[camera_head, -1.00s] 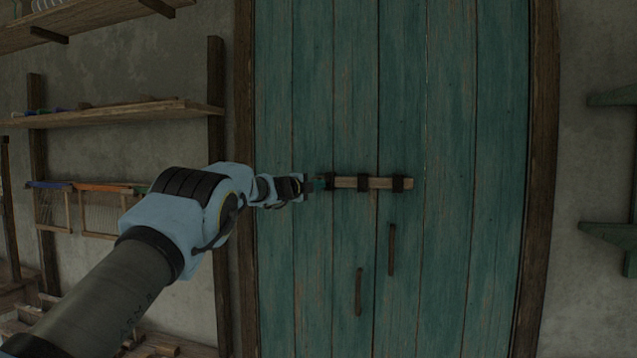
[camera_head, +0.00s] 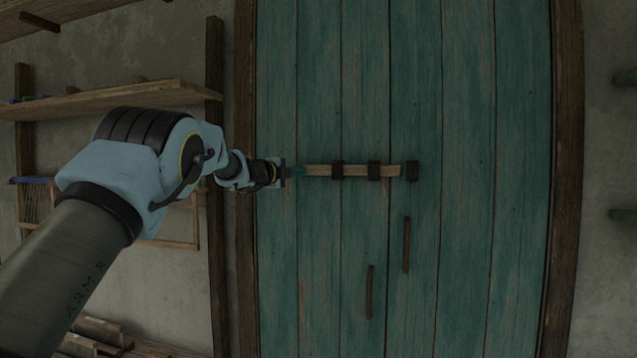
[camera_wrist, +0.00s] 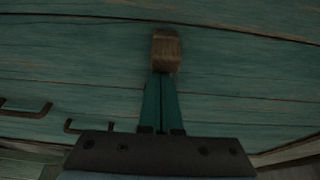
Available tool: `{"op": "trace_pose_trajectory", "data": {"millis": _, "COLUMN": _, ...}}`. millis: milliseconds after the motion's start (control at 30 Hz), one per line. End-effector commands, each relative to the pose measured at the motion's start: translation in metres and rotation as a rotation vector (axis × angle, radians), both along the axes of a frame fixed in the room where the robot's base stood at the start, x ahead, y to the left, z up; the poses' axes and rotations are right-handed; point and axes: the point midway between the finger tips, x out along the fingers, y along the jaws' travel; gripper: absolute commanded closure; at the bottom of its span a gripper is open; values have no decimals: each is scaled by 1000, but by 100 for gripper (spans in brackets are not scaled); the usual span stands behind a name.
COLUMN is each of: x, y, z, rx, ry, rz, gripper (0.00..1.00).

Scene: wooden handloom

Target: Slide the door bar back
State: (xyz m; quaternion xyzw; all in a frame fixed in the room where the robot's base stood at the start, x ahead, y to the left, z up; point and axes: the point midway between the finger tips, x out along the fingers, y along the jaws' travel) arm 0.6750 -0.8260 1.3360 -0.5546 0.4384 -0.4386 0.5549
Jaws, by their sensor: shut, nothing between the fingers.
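The wooden door bar (camera_head: 355,171) lies level across the teal plank door (camera_head: 470,90). It runs through the dark left bracket (camera_head: 338,171) and middle bracket (camera_head: 374,171). Its right end sits just left of the right bracket (camera_head: 412,171), clear of it. My gripper (camera_head: 299,171) is at the bar's left end. In the wrist view the teal fingers of my gripper (camera_wrist: 161,78) are shut together, with tips right at a brown wooden block (camera_wrist: 166,50), seemingly part of the bar; whether they touch it I cannot tell.
Two upright door handles, a right one (camera_head: 407,244) and a left one (camera_head: 369,291), are below the bar. A dark wooden post (camera_head: 215,150) and a shelf (camera_head: 120,98) stand left of the door, close to my arm. The door's right side is clear.

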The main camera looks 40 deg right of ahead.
Motion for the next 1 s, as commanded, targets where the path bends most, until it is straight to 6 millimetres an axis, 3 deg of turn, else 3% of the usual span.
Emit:
{"op": "trace_pose_trajectory", "data": {"millis": 400, "x": 33, "y": 27, "z": 1, "rx": 0, "ry": 1, "rz": 4, "gripper": 100}}
{"op": "trace_pose_trajectory", "data": {"millis": 800, "x": 34, "y": 27, "z": 1, "rx": -1, "ry": 0, "rz": 7, "gripper": 100}}
{"op": "trace_pose_trajectory", "data": {"millis": 1000, "x": 20, "y": 16, "z": 0, "rx": 0, "ry": -1, "rz": 4, "gripper": 100}}
